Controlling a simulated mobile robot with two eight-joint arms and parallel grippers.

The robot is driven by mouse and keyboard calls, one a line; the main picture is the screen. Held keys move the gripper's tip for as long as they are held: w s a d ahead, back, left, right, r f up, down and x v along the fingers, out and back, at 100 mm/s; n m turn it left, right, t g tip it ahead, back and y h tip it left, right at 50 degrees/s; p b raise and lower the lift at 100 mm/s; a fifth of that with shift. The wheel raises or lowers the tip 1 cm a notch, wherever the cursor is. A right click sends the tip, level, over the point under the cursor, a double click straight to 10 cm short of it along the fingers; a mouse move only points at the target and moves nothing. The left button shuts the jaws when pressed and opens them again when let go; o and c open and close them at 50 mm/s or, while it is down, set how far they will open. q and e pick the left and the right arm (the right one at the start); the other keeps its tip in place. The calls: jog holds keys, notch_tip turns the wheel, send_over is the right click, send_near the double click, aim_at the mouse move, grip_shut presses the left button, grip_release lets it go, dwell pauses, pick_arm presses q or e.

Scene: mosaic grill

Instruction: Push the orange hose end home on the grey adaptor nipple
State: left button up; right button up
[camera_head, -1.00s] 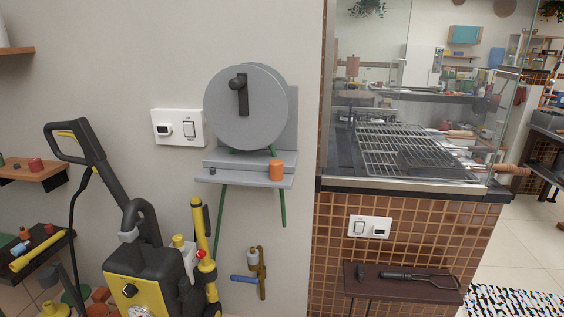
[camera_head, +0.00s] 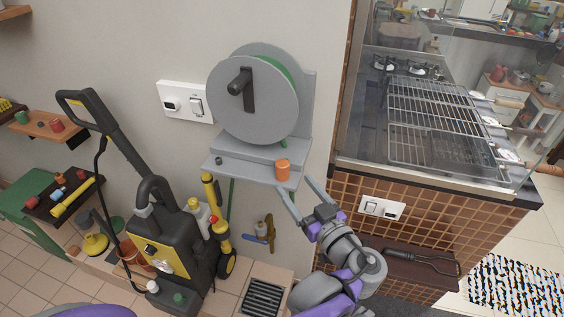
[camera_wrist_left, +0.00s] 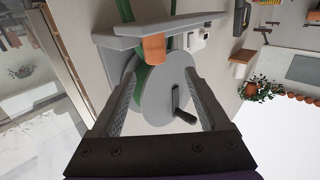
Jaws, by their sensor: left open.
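The orange hose end (camera_head: 282,170) is a short upright orange cylinder at the right front of the grey reel shelf (camera_head: 240,170). It also shows in the left wrist view (camera_wrist_left: 153,48), ahead of my fingers and roughly between them. A small dark grey piece (camera_head: 219,160) sits at the shelf's left end; I cannot tell whether it is the adaptor nipple. My left gripper (camera_head: 296,187) is open and empty, its fingertips just below and right of the orange cylinder, apparently not touching it. In the wrist view the open fingers (camera_wrist_left: 160,85) point towards the reel. My right gripper is not in view.
The round grey hose reel (camera_head: 250,105) with its crank rises behind the shelf, with green hose beside it. The tiled grill counter (camera_head: 440,225) stands close on the right. A yellow and black pressure washer (camera_head: 165,245) stands lower left. A floor drain (camera_head: 264,298) lies below.

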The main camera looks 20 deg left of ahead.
aim_at(286, 168)
pick_arm(q)
jog(key=x, duration=0.3)
jog(key=shift+w+a, duration=0.25)
jog(key=shift+w, duration=0.1)
jog(key=x, duration=0.3)
jog(key=p+x, duration=0.1)
jog(key=x, duration=0.1)
jog(key=shift+w+d+r, duration=0.15)
jog(key=shift+w, duration=0.25)
jog(key=shift+s, duration=0.15)
jog(key=shift+c, duration=0.6)
grip_shut()
